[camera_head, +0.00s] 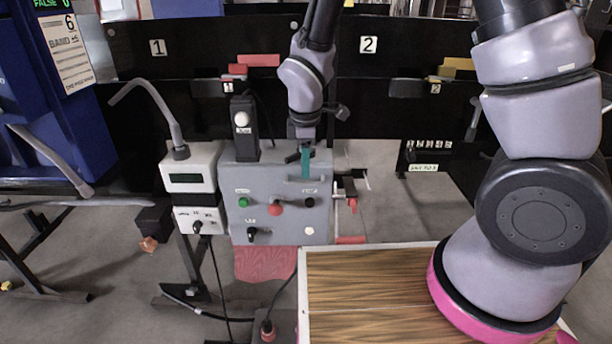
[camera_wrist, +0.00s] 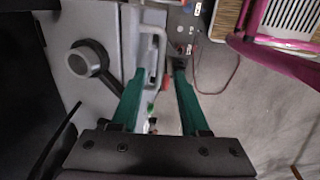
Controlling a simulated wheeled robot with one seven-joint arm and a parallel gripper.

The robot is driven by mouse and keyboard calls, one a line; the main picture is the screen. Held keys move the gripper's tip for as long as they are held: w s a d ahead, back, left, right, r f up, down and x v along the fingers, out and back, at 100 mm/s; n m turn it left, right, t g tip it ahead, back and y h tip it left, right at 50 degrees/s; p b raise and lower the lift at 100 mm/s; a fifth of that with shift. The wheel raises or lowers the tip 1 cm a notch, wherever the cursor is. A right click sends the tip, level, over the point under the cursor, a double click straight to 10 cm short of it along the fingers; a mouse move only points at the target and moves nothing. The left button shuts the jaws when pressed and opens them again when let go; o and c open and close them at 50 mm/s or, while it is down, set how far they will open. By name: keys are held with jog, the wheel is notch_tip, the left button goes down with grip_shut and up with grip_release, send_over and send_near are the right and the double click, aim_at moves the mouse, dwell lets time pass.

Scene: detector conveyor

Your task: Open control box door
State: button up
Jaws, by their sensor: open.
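The control box (camera_head: 265,222) is a grey box in the middle of the head view, with buttons and knobs on its front. A pale bar handle (camera_head: 298,179) is at its upper right. The door looks shut, though my arm covers part of the top. My gripper (camera_head: 305,165) is at the handle, pointing down, with teal fingers. In the wrist view, my gripper (camera_wrist: 160,72) has its fingers apart, and the handle (camera_wrist: 150,38) shows just beyond and between the tips, nearer the left finger. I cannot tell whether they touch.
A white meter box (camera_head: 189,170) with a curved grey tube stands left of the control box. A black unit with a white knob (camera_head: 242,120) rises behind its top. A wood-topped table (camera_head: 365,290) is in front at right. A round black knob (camera_wrist: 90,62) sits left of the fingers.

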aim_at(305, 183)
jog(key=shift+w+f, duration=0.25)
jog(key=shift+f, duration=0.9)
jog(key=shift+w+f, duration=0.2)
jog(key=shift+f, duration=0.9)
jog(key=shift+c, duration=0.3)
grip_shut()
